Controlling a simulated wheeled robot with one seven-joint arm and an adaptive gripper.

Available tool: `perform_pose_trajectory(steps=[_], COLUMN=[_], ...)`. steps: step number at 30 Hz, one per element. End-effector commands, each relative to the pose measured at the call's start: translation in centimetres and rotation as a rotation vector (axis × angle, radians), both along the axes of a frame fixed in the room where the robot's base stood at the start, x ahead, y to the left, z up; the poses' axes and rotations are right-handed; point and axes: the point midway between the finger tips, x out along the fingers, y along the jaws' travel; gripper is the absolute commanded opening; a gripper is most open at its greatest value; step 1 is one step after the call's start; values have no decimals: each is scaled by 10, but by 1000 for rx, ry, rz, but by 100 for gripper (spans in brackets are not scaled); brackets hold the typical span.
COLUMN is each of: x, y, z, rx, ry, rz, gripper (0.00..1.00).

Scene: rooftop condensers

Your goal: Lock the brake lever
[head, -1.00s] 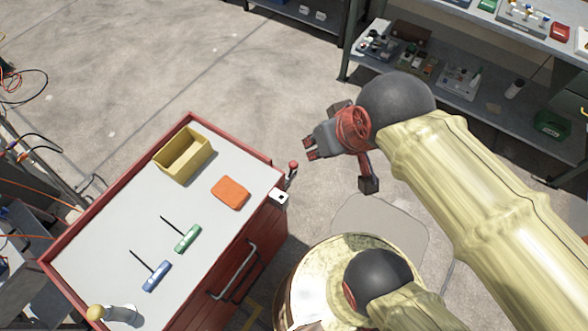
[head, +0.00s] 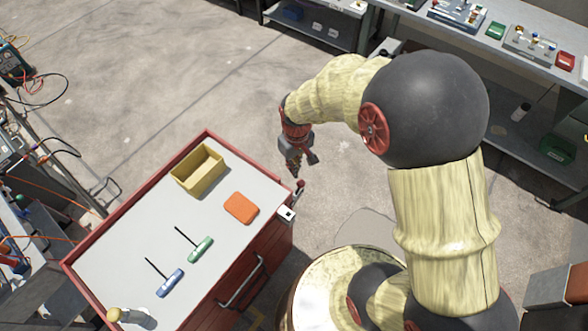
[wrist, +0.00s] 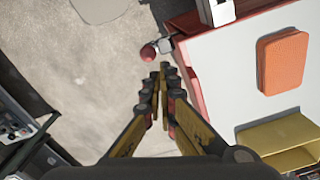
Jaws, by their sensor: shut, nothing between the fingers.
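The brake lever (head: 299,188) has a red knob and stands at the right corner of the red tool cart (head: 100,236), beside a small white bracket (head: 286,214). In the wrist view the red knob (wrist: 149,53) shows just beyond the fingertips, next to a grey fitting (wrist: 179,46). My gripper (head: 294,172) points downward just past the cart's edge, close to the knob in the head view. Its fingers (wrist: 162,72) are shut with nothing between them. A gap shows between the fingertips and the knob in the wrist view; I cannot tell the depth.
On the cart top are a yellow bin (head: 197,169), an orange block (head: 241,208), a green-handled tool (head: 200,249) and a blue-handled tool (head: 170,283). A grey workbench (head: 490,50) stands at the back right. The floor behind the cart is clear.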

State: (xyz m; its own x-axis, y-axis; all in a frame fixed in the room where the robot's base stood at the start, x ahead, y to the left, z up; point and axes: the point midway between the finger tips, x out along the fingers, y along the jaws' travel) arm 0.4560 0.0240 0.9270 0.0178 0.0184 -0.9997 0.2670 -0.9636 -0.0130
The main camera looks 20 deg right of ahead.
Motion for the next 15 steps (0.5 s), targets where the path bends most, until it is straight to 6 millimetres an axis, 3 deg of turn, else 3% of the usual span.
perform_pose_trajectory(steps=[2, 6, 15], x=[21, 56, 57], y=[1, 3, 3], z=[-11, 0, 1], rx=[1, -1, -4], ry=[-34, -124, -135], rz=[38, 111, 147], gripper=[0, 0, 0])
